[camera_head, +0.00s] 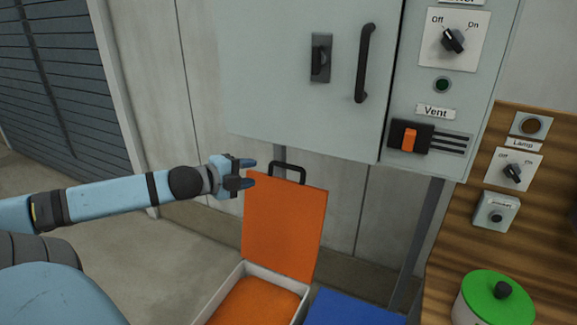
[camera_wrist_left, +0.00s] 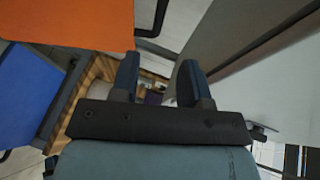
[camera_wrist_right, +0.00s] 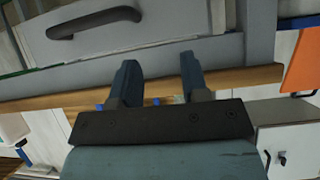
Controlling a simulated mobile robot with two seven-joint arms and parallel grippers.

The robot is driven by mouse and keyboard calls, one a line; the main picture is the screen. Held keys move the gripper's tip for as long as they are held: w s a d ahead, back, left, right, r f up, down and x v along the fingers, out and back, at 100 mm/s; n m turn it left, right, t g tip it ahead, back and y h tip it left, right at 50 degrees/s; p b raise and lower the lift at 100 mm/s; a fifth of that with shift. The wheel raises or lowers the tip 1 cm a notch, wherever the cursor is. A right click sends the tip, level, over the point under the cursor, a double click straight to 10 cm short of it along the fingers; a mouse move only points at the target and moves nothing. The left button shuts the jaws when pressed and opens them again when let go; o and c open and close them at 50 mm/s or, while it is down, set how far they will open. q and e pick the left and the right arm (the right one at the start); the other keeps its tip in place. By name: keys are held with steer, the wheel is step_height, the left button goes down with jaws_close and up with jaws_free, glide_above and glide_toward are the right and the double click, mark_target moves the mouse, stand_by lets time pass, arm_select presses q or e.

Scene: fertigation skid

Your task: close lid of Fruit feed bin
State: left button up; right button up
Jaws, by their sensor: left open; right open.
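An orange lid (camera_head: 284,225) stands raised, nearly upright, at the back of a pale bin (camera_head: 240,274) with an orange inside, low in the middle of the head view. A black handle (camera_head: 287,170) sits on the lid's top edge. My left gripper (camera_head: 250,173) is open and empty, just left of the lid's top edge and handle; I cannot tell if it touches. In the left wrist view the lid (camera_wrist_left: 65,20) is at upper left, beside the open fingers (camera_wrist_left: 158,82). My right gripper (camera_wrist_right: 158,85) is open and empty in its wrist view; it is not in the head view.
A grey cabinet (camera_head: 300,100) with a black door handle hangs above and behind the lid. A blue lid (camera_head: 350,308) lies right of the bin. A wooden panel (camera_head: 548,150) with switches and a green-lidded pot (camera_head: 490,296) are at right. The floor at left is clear.

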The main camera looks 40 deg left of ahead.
mark_target(285, 166)
arm_select(q)
steer(key=shift+b+x, duration=1.4)
steer(key=shift+x, duration=4.75)
steer(key=shift+w+f, duration=0.15)
steer(key=shift+w, duration=0.5)
jaws_close()
